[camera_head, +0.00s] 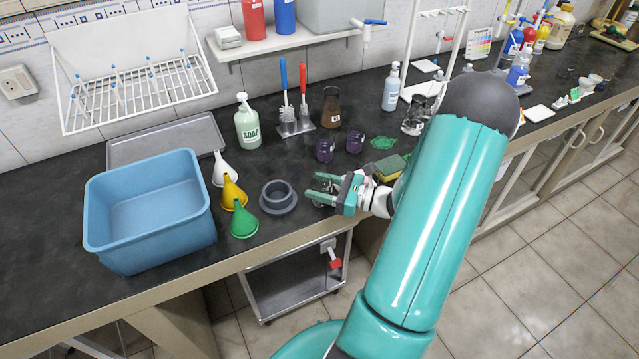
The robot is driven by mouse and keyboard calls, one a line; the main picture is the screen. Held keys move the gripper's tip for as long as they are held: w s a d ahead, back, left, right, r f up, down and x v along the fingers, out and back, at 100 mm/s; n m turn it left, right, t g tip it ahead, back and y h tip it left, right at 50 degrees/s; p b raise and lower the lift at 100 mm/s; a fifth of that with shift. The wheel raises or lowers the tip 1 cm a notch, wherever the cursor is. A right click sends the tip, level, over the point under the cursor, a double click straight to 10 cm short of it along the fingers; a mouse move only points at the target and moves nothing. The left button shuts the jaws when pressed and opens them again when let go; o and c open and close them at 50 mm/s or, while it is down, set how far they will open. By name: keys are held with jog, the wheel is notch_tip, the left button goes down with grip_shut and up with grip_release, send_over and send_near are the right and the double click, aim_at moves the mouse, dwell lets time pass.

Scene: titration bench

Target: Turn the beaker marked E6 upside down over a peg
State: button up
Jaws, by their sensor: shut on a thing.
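My gripper (322,189) is low over the front part of the dark bench, right of a grey ring-shaped stand. It is shut on a clear glass vessel (324,181), apparently a beaker, partly hidden by the fingers. No E6 marking can be read on it, and I cannot tell whether it touches the bench. The white wire drying rack (137,112) hangs on the wall at the upper left. Its slanted pegs have blue tips and look bare. Two beakers with purple contents, one (325,150) and another (355,141), stand behind my gripper.
A blue basin (150,243) stands below the rack, in front of a grey tray (200,130). A sponge (389,168) is close to my arm.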

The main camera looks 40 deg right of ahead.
jog(key=shift+w+f, duration=0.25)
jog(key=shift+s, duration=0.15)
jog(key=o, duration=1)
jog(key=shift+f, duration=0.1)
jog(key=shift+c, duration=0.2)
jog(key=shift+s+d, duration=0.1)
jog(key=shift+s, duration=0.05)
jog(key=v, duration=1.1)
jog(key=shift+s, duration=0.3)
